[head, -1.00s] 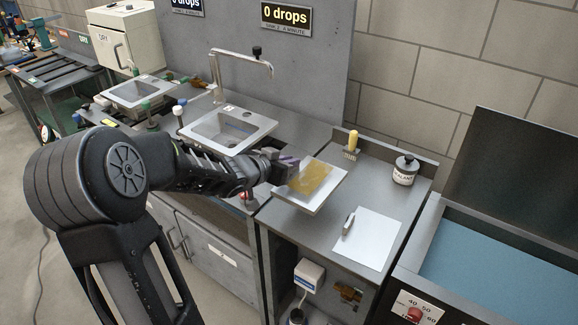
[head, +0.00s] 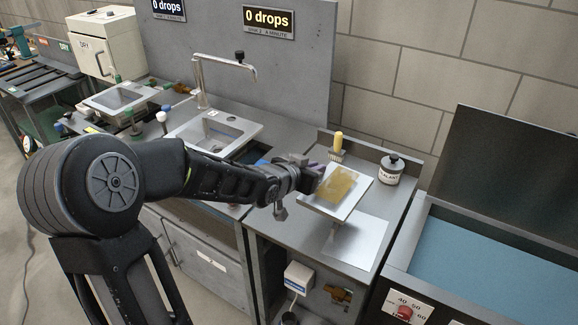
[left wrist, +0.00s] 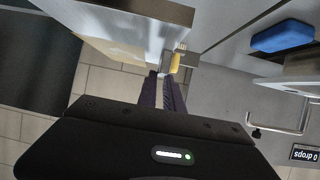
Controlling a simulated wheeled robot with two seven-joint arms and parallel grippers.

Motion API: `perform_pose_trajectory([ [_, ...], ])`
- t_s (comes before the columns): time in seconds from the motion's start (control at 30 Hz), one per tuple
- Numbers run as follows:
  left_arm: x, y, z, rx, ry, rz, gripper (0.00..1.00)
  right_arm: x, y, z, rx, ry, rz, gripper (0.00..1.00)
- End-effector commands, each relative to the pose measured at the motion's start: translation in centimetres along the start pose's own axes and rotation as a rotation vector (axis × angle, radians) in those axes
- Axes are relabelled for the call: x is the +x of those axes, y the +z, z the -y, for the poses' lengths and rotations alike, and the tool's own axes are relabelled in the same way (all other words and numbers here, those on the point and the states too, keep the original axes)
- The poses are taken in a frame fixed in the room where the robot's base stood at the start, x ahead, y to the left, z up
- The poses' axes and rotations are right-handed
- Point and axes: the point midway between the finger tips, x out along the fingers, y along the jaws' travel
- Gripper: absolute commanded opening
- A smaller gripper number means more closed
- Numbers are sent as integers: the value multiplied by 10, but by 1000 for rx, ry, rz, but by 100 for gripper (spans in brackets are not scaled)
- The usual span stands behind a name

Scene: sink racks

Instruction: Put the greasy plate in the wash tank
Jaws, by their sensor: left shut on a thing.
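The greasy plate (head: 320,203) is a pale square slab with a brown-yellow grease patch on its face. It is held above the counter, tilted. My left gripper (head: 313,173) is shut on the plate's left edge. In the left wrist view the gripper's purple fingers (left wrist: 164,92) reach up to the plate (left wrist: 115,22), which fills the upper left. A tank (head: 490,258) with a blue surface inside and a temperature dial in front, apparently the wash tank, stands at the right, apart from the plate. My right gripper is out of view.
A yellow-handled brush (head: 338,145) and a labelled jar (head: 389,169) stand at the back of the counter. A white sheet (head: 358,243) lies under the plate. A dark upright panel (head: 508,160) rises behind the tank.

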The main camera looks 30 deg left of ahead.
Motion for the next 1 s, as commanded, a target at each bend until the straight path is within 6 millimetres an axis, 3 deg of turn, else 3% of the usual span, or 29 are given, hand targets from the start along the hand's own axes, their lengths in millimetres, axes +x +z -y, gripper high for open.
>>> perform_pose_trajectory([
  [0.03,2,-2,-17,0,9,-2,0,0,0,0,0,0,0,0],
  [0.2,5,1,-62,-1,5,-1,0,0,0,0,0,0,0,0],
  [0.43,-1,34,-124,-6,-16,3,0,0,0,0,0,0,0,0],
  [0.6,-5,44,-134,-11,-27,-1,0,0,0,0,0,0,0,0],
  [1.0,-5,44,-133,-12,-27,-2,0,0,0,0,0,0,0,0],
])
